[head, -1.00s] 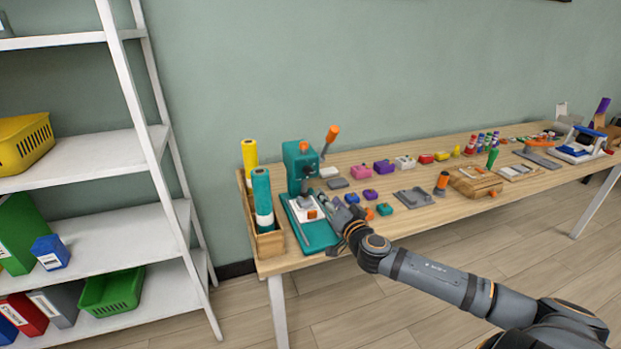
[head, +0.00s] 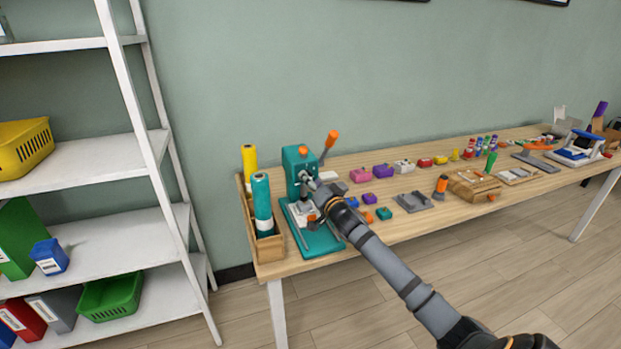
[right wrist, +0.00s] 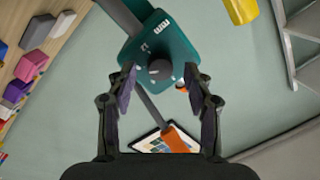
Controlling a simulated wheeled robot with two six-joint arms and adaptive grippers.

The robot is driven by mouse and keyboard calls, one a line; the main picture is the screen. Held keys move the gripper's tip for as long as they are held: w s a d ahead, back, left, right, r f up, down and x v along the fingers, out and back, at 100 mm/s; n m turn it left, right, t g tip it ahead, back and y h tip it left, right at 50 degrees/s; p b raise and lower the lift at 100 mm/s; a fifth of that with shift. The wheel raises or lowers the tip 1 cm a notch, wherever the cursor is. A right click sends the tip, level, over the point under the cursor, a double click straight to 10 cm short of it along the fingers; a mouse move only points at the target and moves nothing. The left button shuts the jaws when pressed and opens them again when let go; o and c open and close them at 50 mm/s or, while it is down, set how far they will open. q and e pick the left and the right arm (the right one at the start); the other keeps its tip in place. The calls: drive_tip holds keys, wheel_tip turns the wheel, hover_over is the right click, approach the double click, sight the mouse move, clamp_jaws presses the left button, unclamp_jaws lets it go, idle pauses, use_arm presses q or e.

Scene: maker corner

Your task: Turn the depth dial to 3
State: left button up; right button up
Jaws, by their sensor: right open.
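The teal press (head: 297,158) stands at the left end of the table, with a grey lever that has an orange grip (head: 331,139). In the right wrist view the press head (right wrist: 178,45) fills the upper middle. On it is a round dark grey dial (right wrist: 160,70) with small white marks around it, too small to read. My right gripper (right wrist: 160,84) is open, its two fingers to the left and right of the dial, apart from it. In the head view the right gripper (head: 316,189) is in front of the press, hiding part of it. My left gripper is not in view.
A wooden box (head: 268,246) with yellow and teal rolls stands left of the press. Several coloured blocks and a grey tray (head: 413,202) lie to the right on the table (head: 360,239). A white shelf (head: 110,162) stands further left.

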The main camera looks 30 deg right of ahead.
drive_tip(key=shift+w, duration=0.6)
clamp_jaws()
